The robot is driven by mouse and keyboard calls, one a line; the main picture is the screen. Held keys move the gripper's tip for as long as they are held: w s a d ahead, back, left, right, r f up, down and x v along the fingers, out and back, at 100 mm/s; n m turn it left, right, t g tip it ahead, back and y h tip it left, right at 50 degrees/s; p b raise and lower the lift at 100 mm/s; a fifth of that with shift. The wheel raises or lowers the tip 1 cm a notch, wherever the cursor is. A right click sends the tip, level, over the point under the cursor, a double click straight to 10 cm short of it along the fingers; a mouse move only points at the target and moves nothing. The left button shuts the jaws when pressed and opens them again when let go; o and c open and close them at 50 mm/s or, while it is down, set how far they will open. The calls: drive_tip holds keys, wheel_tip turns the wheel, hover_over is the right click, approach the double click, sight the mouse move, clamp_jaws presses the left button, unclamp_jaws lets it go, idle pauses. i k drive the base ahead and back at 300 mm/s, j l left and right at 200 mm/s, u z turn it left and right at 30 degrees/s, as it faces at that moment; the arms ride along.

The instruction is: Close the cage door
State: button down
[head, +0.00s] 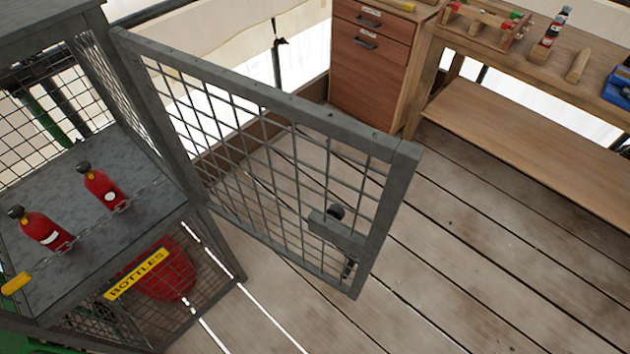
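The cage door (270,101) is a grey metal frame filled with wire mesh, and it stands wide open. It is joined to the cage (150,130) along its left edge and swings out to the right over the plank floor. A latch plate with a dark round knob (336,212) sits near the door's free lower right corner. The cage holds two red bottles (42,230) on a grey shelf (75,285), with a chain across their front. My gripper is not in view.
A yellow "BOTTLES" sign (137,274) is on the cage front, with a large red object (165,280) behind the lower mesh. A wooden drawer cabinet (369,70) and a workbench (600,90) stand at the back. The plank floor (480,260) right of the door is clear.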

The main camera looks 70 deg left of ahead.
sight(404, 156)
drive_tip(key=i+j+u, duration=0.1)
drive_tip(key=i+u, duration=0.5)
drive_tip(key=u, duration=0.15)
drive_tip(key=i+u, duration=0.4)
drive_tip(key=i+l+u, duration=0.1)
drive_tip(key=u, duration=0.25)
drive_tip(key=i+j+u, duration=0.1)
drive_tip(key=i+u, duration=0.2)
drive_tip(key=u, duration=0.15)
drive_tip(key=i+u, duration=0.4)
drive_tip(key=i+l+u, duration=0.15)
drive_tip(key=u, duration=0.3)
drive_tip(key=i+l+u, duration=0.3)
drive_tip(key=u, duration=2.2)
drive_tip(key=k+l+z, duration=0.15)
drive_tip(key=k+z, duration=0.15)
drive_tip(key=k, duration=0.15)
drive_tip(key=k+l+z, duration=0.35)
drive_tip(key=k+j, duration=0.05)
drive_tip(key=j, duration=0.05)
